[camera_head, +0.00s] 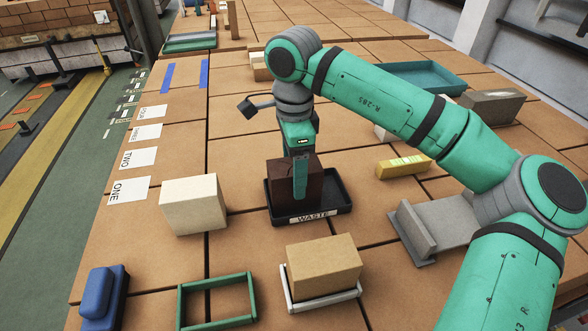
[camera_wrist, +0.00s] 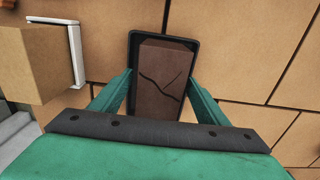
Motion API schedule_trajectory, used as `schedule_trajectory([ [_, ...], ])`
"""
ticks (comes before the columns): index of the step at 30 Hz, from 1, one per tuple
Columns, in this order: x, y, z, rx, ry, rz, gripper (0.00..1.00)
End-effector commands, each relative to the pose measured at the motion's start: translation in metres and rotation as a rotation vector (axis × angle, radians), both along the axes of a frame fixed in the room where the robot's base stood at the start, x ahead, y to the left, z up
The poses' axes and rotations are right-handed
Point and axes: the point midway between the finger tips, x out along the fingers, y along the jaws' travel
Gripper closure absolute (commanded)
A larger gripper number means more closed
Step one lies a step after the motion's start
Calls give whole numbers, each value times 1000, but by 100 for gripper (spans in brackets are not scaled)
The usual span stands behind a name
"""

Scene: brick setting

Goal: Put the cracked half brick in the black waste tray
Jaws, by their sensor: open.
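The cracked half brick (camera_head: 312,188) is dark brown and sits inside the black waste tray (camera_head: 322,218), which has a "WASTE" label on its front. In the wrist view the brick (camera_wrist: 160,85) shows dark cracks across its top and lies within the rim of the tray (camera_wrist: 134,45). My gripper (camera_head: 299,190) is over the tray, pointing down. In the wrist view the fingers of my gripper (camera_wrist: 160,85) are spread to the left and right of the brick, apart from each other. Whether either finger touches the brick is hard to tell.
A cream block (camera_head: 193,205) stands left of the tray. A tan brick in a white holder (camera_head: 322,299) and a green frame (camera_head: 217,301) are in front. A grey metal stand (camera_head: 432,232) and a yellow level (camera_head: 403,166) are to the right. A blue object (camera_head: 103,295) sits front left.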

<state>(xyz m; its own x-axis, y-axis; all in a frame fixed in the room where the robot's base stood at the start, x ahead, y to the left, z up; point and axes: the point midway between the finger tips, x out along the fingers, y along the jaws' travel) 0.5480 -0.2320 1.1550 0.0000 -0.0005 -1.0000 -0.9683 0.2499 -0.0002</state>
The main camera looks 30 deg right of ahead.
Motion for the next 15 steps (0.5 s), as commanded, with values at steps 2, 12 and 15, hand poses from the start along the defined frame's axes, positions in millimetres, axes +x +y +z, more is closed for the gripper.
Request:
schedule_trajectory([
  [2,0,0,2,0,0,0,31],
  [12,0,0,55,-3,-2,0,31],
  [15,1,0,75,-3,-2,0,31],
])
